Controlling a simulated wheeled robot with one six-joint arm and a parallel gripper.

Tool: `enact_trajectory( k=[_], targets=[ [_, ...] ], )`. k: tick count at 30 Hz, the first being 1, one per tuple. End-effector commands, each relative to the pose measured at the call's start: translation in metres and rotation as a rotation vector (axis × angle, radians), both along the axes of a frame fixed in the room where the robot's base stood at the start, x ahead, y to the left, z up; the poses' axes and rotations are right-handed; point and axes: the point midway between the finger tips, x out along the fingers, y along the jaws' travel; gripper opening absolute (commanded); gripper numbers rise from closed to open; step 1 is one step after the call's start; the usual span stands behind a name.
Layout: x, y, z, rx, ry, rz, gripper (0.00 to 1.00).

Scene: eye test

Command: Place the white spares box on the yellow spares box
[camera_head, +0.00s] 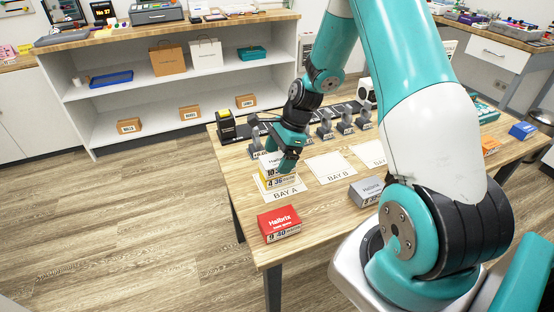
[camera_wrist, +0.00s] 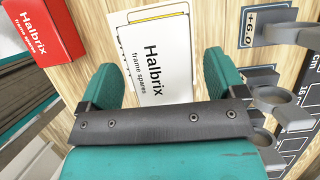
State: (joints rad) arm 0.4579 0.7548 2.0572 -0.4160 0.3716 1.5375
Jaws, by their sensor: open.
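The white spares box (camera_head: 270,161) sits on top of the yellow spares box (camera_head: 271,181), which stands on the BAY A sheet (camera_head: 287,193) on the table. In the wrist view the white box (camera_wrist: 157,60) shows its "Halbrix frame spares" top face, and a thin strip of the yellow box (camera_wrist: 150,14) shows past its far edge. My gripper (camera_head: 286,160) is open at the white box, and partly hides it in the head view. In the wrist view its teal fingers (camera_wrist: 158,78) stand on either side of the white box, with gaps visible.
A red Halbrix box (camera_head: 279,223) lies at the table's near left corner. A grey box (camera_head: 366,190) lies near my arm. The BAY B sheet (camera_head: 331,167) is bare. Several grey hook stands (camera_head: 325,127) line the back, close to my gripper. A black and yellow item (camera_head: 226,124) stands behind left.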

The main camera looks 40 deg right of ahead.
Motion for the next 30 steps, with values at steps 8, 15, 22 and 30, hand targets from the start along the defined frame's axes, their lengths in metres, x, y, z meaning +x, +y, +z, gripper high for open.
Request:
enact_trajectory(
  k=[8, 15, 22, 30],
  targets=[
    [-0.006, -0.024, 0.058, -0.002, -0.005, -0.002, 0.89],
    [-0.01, -0.037, 0.091, -0.001, -0.003, 0.0, 0.89],
    [-0.017, 0.015, 0.13, -0.038, -0.104, 0.307, 0.89],
    [-0.117, 0.177, 0.208, -0.125, -0.516, 1.491, 0.89]
  ],
)
